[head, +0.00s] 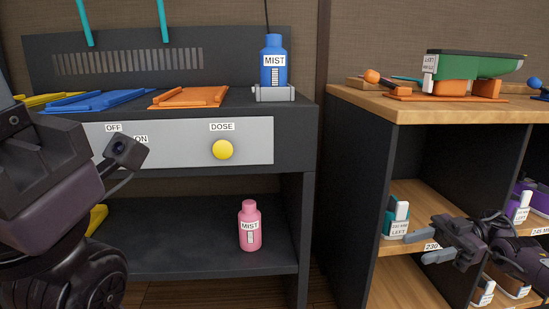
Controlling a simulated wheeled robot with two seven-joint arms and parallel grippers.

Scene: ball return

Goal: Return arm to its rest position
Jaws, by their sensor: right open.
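My right gripper (418,246) is at the lower right, reaching in from the right edge in front of the wooden shelf unit. Its two grey fingers point left and stand apart, with nothing between them. A teal shoe-like item (393,224) with a white "LEFT" tag is on the shelf just above and left of the fingertips. I cannot tell whether they touch. My left arm (50,190) fills the left edge in front of the dark bench. Its fingers do not show.
The dark bench (305,120) has a yellow DOSE button (222,149), a blue MIST bottle (273,62) on top and a pink MIST bottle (250,228) below. The wooden shelf unit (400,113) carries a green item (475,66) on top. Purple (521,205) and brown items crowd its shelves.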

